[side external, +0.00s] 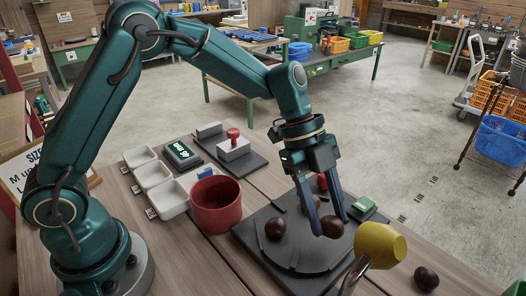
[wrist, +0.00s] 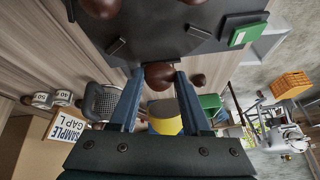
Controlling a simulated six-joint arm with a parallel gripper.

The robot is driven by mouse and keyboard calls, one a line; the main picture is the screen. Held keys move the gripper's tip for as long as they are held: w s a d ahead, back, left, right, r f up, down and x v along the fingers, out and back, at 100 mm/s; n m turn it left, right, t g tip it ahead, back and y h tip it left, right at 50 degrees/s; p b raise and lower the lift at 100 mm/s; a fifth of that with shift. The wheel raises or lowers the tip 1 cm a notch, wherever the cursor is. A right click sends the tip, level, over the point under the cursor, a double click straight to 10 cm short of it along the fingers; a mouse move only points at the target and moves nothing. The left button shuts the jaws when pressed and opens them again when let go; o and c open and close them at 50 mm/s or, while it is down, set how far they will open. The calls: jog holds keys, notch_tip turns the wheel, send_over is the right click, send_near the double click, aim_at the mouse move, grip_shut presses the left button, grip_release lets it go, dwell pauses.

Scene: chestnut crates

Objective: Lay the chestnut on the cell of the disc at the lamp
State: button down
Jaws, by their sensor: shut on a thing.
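My gripper (side external: 333,215) points down and is shut on a dark brown chestnut (side external: 332,228). In the wrist view the chestnut (wrist: 160,77) sits between the two blue fingertips (wrist: 158,72). It is over or at the right part of the dark grey disc (side external: 292,258), close to the yellow lamp head (side external: 380,244); I cannot tell whether it touches the disc. Another chestnut (side external: 275,228) is at the disc's left part. A further chestnut (side external: 426,278) lies on the table right of the lamp. The lamp (wrist: 165,116) also shows behind the fingers in the wrist view.
A red bowl (side external: 217,207) stands left of the disc, with white trays (side external: 167,198) beyond it. A green-topped box (side external: 362,205) stands behind the disc. A dark box with a lit display (side external: 183,154) and a red-handled stamp (side external: 233,146) are further back.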

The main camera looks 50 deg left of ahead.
aim_at(328, 248)
jog(key=shift+f, duration=2)
jog(key=shift+f, duration=0.1)
jog(key=shift+c, duration=1.8)
grip_release()
jog(key=v, duration=1.1)
jog(key=s+a+r+n+t+y, duration=0.1)
jog(key=s+a+n+t+y, duration=0.1)
jog(key=s+n, duration=0.6)
jog(key=s+a+r+n+t+y, duration=0.1)
jog(key=s+a+n+t+y, duration=0.2)
jog(key=s+a+n, duration=0.4)
jog(key=shift+s+a+r+n+t+y, duration=0.3)
jog(key=shift+s+n+y, duration=0.1)
jog(key=shift+n, duration=2.5)
